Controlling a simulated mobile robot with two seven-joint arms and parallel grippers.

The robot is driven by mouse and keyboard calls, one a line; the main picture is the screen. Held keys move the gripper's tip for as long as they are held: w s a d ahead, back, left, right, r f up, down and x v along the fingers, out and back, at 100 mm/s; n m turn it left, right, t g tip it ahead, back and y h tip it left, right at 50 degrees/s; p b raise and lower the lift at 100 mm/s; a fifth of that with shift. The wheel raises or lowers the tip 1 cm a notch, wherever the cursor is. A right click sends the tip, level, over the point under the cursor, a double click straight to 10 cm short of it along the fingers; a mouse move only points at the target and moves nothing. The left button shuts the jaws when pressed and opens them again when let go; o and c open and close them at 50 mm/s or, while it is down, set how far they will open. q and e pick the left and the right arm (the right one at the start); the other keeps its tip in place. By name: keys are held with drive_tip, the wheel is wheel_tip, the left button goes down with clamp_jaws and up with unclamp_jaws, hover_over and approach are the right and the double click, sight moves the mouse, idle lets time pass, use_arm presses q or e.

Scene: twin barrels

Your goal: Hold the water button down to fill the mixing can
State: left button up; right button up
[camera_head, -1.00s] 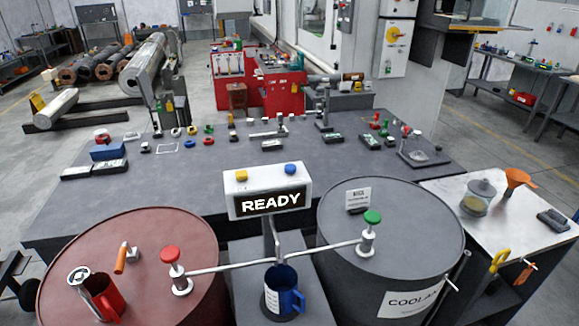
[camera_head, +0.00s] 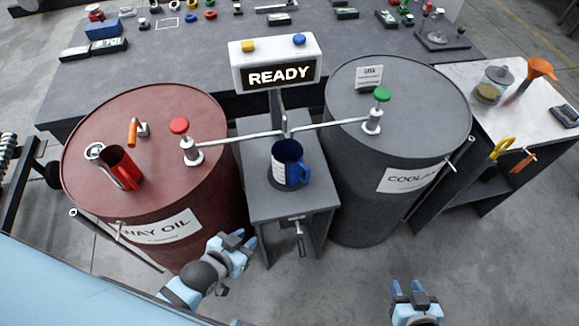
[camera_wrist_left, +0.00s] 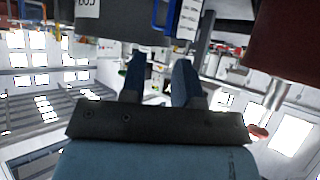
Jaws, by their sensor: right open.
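The control box (camera_head: 275,62) reads READY and carries a yellow button (camera_head: 248,45) and a blue button (camera_head: 299,39) on top. The blue can (camera_head: 291,165), with a white panel, stands upright on the small grey stand (camera_head: 262,203) between the barrels, beneath the box. My left gripper (camera_head: 243,240) is open and empty, low in front of the red barrel and left of the stand. Its two spread fingers (camera_wrist_left: 161,65) show in the left wrist view. My right gripper (camera_head: 410,291) is open and empty over the floor, in front of the grey barrel. Neither touches a button.
The red barrel (camera_head: 85,163) carries a red-knobbed pump (camera_head: 181,127) and a red jug (camera_head: 121,168). The grey barrel (camera_head: 343,100) has a green-knobbed pump (camera_head: 381,95). Pipes run from both pumps to the middle. A side table (camera_head: 455,72) stands right. Floor at front right is clear.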

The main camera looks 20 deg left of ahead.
use_arm(q)
clamp_jaws()
idle(1.4)
